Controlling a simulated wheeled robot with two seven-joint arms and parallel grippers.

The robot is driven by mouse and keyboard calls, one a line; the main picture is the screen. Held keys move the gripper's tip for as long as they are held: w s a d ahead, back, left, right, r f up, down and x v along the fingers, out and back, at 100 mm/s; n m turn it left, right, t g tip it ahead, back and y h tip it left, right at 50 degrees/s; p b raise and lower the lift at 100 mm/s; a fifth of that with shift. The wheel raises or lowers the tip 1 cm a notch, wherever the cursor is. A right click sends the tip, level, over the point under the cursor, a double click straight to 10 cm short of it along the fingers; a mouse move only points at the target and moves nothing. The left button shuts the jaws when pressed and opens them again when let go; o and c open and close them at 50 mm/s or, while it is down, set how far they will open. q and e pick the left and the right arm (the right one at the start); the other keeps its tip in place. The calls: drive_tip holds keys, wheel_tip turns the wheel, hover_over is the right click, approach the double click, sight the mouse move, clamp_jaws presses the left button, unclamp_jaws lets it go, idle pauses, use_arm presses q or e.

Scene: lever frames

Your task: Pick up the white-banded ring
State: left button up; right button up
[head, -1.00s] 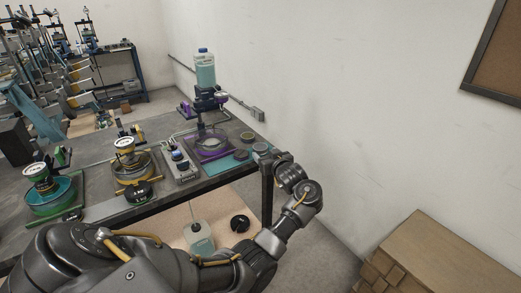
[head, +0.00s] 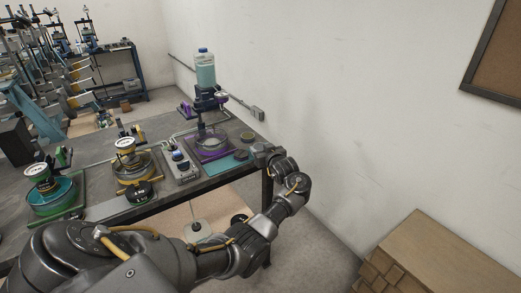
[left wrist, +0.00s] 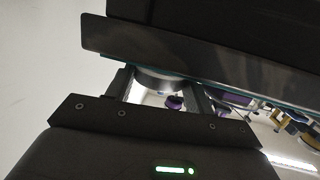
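Two small round pieces lie at the right end of the dark bench: a dark one with a paler top (head: 247,136) and a dark one (head: 240,155) on a teal mat. No white band can be made out on either in the head view. My left gripper (head: 259,153) is at the bench's right end, just right of the pieces, its fingers too small to read there. In the left wrist view its two fingers (left wrist: 163,92) stand apart, with a grey round piece with a pale underside (left wrist: 160,80) showing between their ends. Contact cannot be told. My right gripper is out of view.
A purple stand (head: 212,143) with a clear dish and a bottle (head: 205,68) stands just left of the pieces. A grey control box (head: 181,166) and gauge stations (head: 126,145) are farther left. The wall (head: 350,130) is close behind; a wooden cabinet (head: 440,255) stands right.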

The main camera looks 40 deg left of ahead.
use_arm(q)
drive_tip(key=shift+r, duration=0.15)
drive_tip(key=shift+c, duration=0.2)
drive_tip(key=shift+r, duration=0.25)
wheel_tip(320, 180, up, 3)
drive_tip(key=shift+d+f+b, duration=0.1)
drive_tip(key=shift+f+b, duration=0.1)
drive_tip(key=shift+b, duration=0.2)
drive_tip(key=s+d+r, duration=0.8)
drive_tip(key=d+r, duration=0.1)
drive_tip(key=d, duration=0.2)
drive_tip(key=shift+d+r, duration=0.2)
drive_tip(key=shift+r, duration=0.1)
